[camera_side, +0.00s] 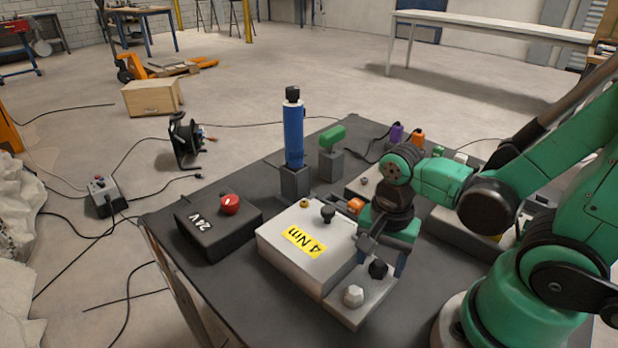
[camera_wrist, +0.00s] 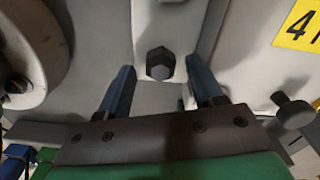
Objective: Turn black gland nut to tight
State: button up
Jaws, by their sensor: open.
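The black hex nut (camera_side: 378,268) sits on the low grey step at the front right of the grey box marked "4 Nm" (camera_side: 283,252). It also shows in the wrist view (camera_wrist: 160,63), at upper centre on a pale strip. My gripper (camera_side: 383,254) is above and beside the nut, pointing down. In the wrist view my gripper (camera_wrist: 160,73) is open, with one blue finger on each side of the nut and a visible gap to both. Whether the fingertips are down at the nut's height I cannot tell.
A white hex nut (camera_side: 353,296) is close by on the same step. A dark knob (camera_side: 328,214) and an orange piece (camera_side: 355,205) stand nearby.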

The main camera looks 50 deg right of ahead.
aim_at(380, 263)
jog(key=n, duration=0.9)
jog(key=shift+n, duration=0.4)
jog(key=n, duration=0.4)
jog(key=shift+n, duration=0.4)
jog(key=n, duration=0.4)
jog(key=shift+n, duration=0.4)
jog(key=shift+r, duration=0.3)
notch_tip(380, 263, up, 2)
jog(key=shift+r, duration=0.1)
notch_tip(380, 263, up, 3)
jog(key=shift+f, duration=0.15)
jog(key=w+r+m+t, duration=0.4)
jog(key=w+r+t, duration=0.1)
jog(key=w+t, duration=0.25)
jog(key=s+a+r+n+g+h, duration=0.2)
jog(key=a+r+n, duration=0.2)
jog(key=n, duration=0.5)
jog(key=s+a+r+n+g+h, duration=0.1)
jog(key=a+r+n+g+h, duration=0.1)
jog(key=a+r+n, duration=0.3)
jog(key=a+n+g, duration=0.1)
jog(key=a+n, duration=0.2)
jog(key=shift+s+r+n, duration=0.25)
jog(key=shift+s+n, duration=0.15)
